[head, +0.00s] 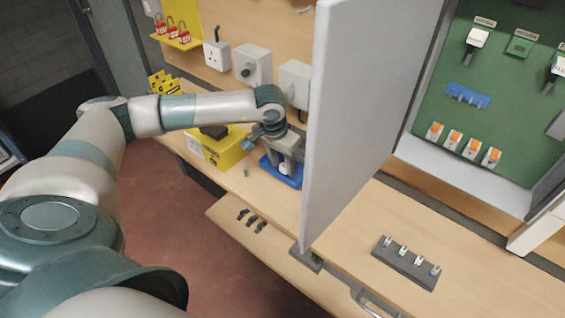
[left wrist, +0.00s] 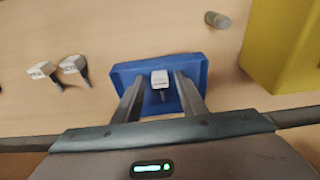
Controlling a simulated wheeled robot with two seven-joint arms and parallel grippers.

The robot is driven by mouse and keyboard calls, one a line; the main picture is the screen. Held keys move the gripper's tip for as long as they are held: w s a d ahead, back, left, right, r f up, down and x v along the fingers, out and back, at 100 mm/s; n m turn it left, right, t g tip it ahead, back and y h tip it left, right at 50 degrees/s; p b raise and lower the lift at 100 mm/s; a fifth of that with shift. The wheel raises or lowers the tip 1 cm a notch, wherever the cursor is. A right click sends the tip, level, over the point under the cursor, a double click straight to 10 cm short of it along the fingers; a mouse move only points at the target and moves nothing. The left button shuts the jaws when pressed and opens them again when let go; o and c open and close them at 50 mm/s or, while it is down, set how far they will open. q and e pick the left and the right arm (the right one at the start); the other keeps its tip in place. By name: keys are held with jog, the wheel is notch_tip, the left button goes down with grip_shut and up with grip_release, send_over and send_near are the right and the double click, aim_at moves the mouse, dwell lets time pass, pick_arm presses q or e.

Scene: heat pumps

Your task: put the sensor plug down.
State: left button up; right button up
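The sensor plug (left wrist: 160,79), a small white block with a dark stem, lies in a shallow blue tray (left wrist: 120,75) in the left wrist view. The tray also shows in the head view (head: 283,178) on the bench, beside the yellow box. My left gripper (left wrist: 160,84) is over the tray with its fingers apart, one on each side of the plug. Gaps show between the plug and both fingers. In the head view the left gripper (head: 287,160) reaches down at the tray. My right gripper is not in view.
Two more white plugs (left wrist: 72,64) lie on the bench left of the tray. A small grey cylinder (left wrist: 217,19) and a yellow box (head: 224,150) are close by. A large grey door (head: 360,90) stands open just right of my left gripper. A grey strip (head: 405,264) holds several small parts.

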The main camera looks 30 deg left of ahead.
pick_arm(q)
jog(key=shift+r+b, duration=0.35)
jog(key=shift+r, duration=0.35)
jog(key=b+v, duration=0.3)
jog(key=v, duration=0.7)
jog(key=shift+s+r, duration=0.15)
jog(key=shift+r, duration=0.2)
jog(key=shift+f, duration=0.1)
